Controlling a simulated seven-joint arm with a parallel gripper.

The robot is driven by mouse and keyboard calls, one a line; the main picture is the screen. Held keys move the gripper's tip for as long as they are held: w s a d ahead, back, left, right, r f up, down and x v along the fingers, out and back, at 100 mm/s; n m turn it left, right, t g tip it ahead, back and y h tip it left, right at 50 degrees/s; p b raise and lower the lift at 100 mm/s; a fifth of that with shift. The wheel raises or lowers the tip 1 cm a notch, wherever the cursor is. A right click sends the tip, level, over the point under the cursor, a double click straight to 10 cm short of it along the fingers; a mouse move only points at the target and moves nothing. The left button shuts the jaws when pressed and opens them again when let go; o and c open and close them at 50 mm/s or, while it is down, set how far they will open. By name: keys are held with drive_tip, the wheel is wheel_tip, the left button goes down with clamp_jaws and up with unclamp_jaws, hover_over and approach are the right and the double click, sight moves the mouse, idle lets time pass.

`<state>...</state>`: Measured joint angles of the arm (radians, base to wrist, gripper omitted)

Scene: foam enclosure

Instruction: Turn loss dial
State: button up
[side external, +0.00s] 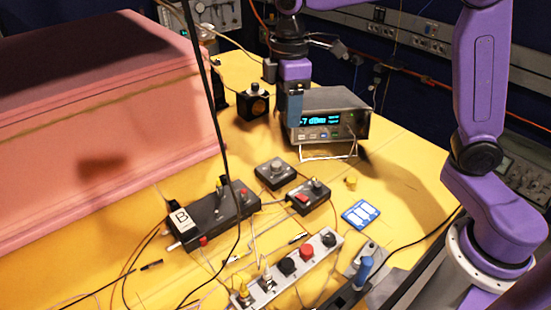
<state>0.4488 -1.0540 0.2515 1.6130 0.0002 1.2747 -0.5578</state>
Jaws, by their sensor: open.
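My gripper (294,110) hangs at the upper middle, fingers pointing down, in front of or above the left end of a grey meter. It is open with nothing visible between the fingers; their gap is not clearly seen. No label marks the loss dial. Candidates are a small black box with a round grey knob (275,170), a second small black box with a knob and red part (309,196), and black and red knobs on a grey strip panel (288,266). My gripper is apart from all of these.
The grey meter (333,130) has a lit cyan display with dBm text. A pink foam block (100,100) fills the left. Box B (212,218), a blue-white card (361,213), a yellow cap (351,183) and loose cables lie on the yellow table (400,190). A black cable crosses the view.

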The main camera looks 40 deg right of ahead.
sight(275, 164)
drive_tip(key=w, duration=0.4)
drive_tip(key=f, duration=1.7)
drive_tip(key=shift+w+d, duration=0.15)
drive_tip(key=shift+d, duration=0.05)
clamp_jaws()
